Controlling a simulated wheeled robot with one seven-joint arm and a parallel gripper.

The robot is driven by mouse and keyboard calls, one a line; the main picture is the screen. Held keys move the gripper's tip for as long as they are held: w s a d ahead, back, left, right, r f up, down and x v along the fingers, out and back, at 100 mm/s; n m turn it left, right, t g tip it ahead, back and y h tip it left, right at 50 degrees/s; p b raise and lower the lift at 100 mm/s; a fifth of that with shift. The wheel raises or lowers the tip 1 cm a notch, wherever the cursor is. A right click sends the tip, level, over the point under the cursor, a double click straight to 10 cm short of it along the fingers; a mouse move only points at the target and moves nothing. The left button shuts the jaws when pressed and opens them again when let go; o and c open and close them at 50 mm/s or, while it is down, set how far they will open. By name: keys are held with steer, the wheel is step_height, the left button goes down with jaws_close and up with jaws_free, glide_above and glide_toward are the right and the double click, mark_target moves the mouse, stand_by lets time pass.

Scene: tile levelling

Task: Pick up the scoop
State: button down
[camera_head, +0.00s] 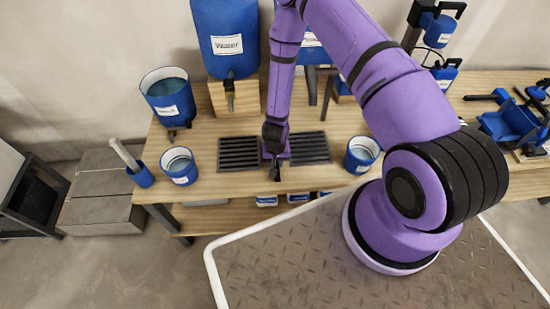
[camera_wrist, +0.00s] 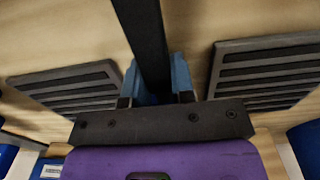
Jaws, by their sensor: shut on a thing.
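My gripper (camera_wrist: 157,90) is over the front part of the wooden bench, between two dark slotted grates. In the wrist view it is shut on a long dark bar (camera_wrist: 147,35), with blue surfaces on both sides of it. The bar looks like the handle of the scoop; I cannot make out the scoop's bowl. In the head view my gripper (camera_head: 274,165) points down near the bench's front edge, and a small dark piece (camera_head: 276,173) shows at its end.
A left grate (camera_head: 239,153) and a right grate (camera_head: 309,148) flank my gripper. Blue buckets stand at left (camera_head: 181,166) and right (camera_head: 361,155). A blue water tank (camera_head: 225,35) stands behind. Blue tools (camera_head: 512,121) crowd the right end of the bench (camera_head: 210,182).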

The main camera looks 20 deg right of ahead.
steer(key=shift+r, duration=0.15)
steer(key=shift+r, duration=0.9)
steer(key=shift+s+r, duration=0.4)
steer(key=shift+r, duration=0.4)
steer(key=s+d+r, duration=0.1)
steer(key=s, duration=1.4)
steer(key=shift+r, duration=0.15)
steer(key=shift+s, duration=0.1)
